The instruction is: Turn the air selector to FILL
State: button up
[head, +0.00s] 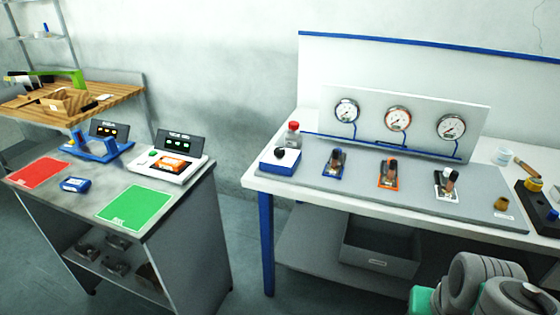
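A grey panel (320,181) lies on the white bench at the right, with several fittings on it. A blue box with a white top (279,165) and a black knob (281,153) sits at its left end. To its right are a blue-based valve (335,164), an orange-based valve (389,174) and a white-based valve (446,183). Their markings are too small to read, so I cannot tell which is the air selector or where it points. Grey rounded arm links, apparently mine, show at the lower right. My gripper is not visible.
Three gauges (397,119) stand behind the valves. A bottle with a red cap (293,134) stands behind the blue box. A grey bin (380,252) sits below the bench. A separate table at left holds a red mat (38,172) and a green mat (134,208). Floor shows between the tables.

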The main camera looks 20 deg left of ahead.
aim_at(279, 152)
jog(key=u, duration=0.9)
jog(key=i, duration=1.2)
jog(key=u, duration=1.05)
